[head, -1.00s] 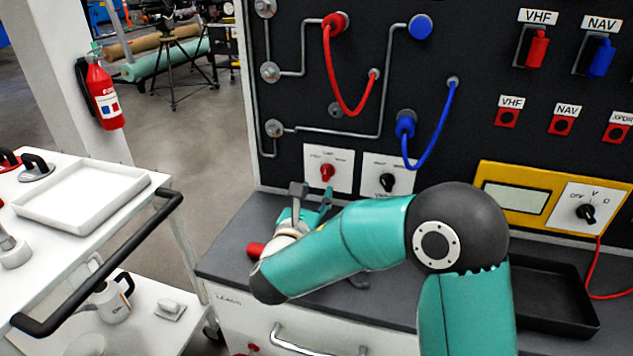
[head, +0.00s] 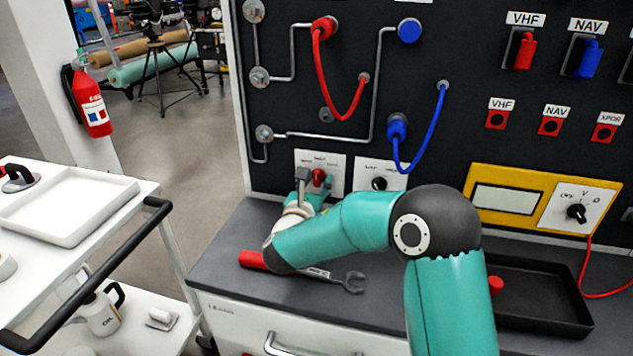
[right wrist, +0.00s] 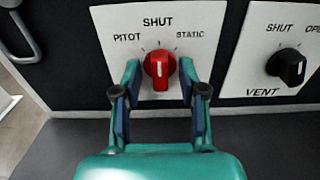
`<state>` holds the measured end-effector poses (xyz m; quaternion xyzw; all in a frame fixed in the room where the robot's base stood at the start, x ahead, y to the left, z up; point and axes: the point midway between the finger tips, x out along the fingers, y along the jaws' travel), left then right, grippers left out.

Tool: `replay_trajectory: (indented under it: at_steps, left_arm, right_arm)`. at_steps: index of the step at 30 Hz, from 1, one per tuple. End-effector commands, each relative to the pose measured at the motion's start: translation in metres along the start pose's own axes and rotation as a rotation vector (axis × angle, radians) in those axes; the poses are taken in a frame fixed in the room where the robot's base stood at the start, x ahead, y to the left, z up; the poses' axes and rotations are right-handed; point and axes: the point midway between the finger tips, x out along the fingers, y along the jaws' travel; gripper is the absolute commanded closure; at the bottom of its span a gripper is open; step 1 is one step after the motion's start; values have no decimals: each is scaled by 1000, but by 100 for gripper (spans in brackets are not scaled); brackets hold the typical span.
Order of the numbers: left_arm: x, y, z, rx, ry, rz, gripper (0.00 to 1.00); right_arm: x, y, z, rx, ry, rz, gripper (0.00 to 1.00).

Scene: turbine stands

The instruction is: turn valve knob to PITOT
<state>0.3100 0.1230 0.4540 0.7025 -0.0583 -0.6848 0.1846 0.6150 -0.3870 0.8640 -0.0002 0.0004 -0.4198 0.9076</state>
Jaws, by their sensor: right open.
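The red valve knob (right wrist: 160,68) is on a white plate (right wrist: 112,28) marked PITOT at left, SHUT at top and STATIC at right. The knob's pale mark points about straight up toward SHUT. It also shows in the head view (head: 319,177). My right gripper (right wrist: 160,75) is open, with one finger on each side of the knob; I cannot tell whether either finger touches it. In the head view my right gripper (head: 311,183) is at the plate, partly covering it. My left gripper is not in view.
A black knob (right wrist: 287,67) marked SHUT, OPEN and VENT sits just to the right. A red-handled wrench (head: 352,282) lies on the grey bench below my arm. A black tray (head: 540,315) is at right. A white cart (head: 130,190) stands at left.

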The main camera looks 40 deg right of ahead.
Motion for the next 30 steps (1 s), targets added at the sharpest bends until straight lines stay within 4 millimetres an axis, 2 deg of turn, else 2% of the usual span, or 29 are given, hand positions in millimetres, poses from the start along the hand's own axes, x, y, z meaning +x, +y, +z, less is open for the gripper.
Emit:
replay_trajectory:
  at_steps: [23,30]
  left_arm:
    - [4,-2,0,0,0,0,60]
    - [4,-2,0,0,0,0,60]
  right_arm:
    - [1,0,0,1,0,2,58]
    - [0,1,0,0,0,2,97]
